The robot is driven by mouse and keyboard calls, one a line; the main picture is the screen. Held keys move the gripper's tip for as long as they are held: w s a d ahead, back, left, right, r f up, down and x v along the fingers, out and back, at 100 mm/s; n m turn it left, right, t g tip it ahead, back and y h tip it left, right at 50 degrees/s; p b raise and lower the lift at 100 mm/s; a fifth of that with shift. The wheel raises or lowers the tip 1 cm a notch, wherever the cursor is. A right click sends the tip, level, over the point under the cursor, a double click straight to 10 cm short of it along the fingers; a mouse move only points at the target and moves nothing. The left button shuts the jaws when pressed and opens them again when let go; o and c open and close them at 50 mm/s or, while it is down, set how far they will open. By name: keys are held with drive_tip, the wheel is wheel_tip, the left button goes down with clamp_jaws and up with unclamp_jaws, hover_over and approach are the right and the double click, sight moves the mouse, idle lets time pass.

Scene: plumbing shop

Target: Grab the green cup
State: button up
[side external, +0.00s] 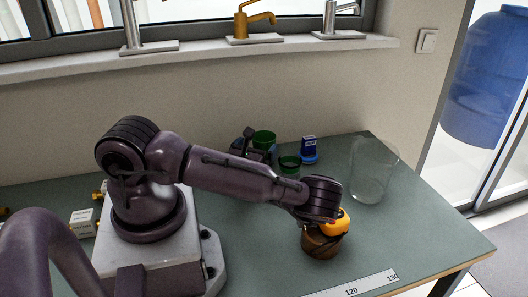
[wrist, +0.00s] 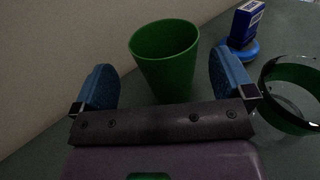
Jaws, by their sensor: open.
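The green cup (wrist: 165,62) stands upright on the bench in the wrist view, its open top visible. My gripper (wrist: 165,85) is open, with one blue finger on either side of the cup in the picture and a gap on both sides. The cup's lower part is hidden behind the gripper body. In the side view the cup (side external: 264,137) is near the wall, and my dark gripper (side external: 256,150) is just left of it, partly hidden by my arm. I cannot tell how deep the cup sits between the fingers.
A dark-rimmed, greenish glass vessel (wrist: 293,98) stands right of the cup. A blue box (wrist: 246,22) sits on a blue disc (wrist: 240,52) beyond. A clear glass (side external: 373,172), a brown pot (side external: 322,245) and a ruler (side external: 350,288) are farther right. The wall is close behind.

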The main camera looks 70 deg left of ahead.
sight(268, 134)
drive_tip(key=x, duration=0.4)
drive_tip(key=shift+w+a+r, duration=0.1)
drive_tip(key=shift+w+r, duration=0.05)
drive_tip(key=shift+w, duration=0.35)
drive_tip(key=c, duration=0.9)
drive_tip(key=shift+o, duration=0.2)
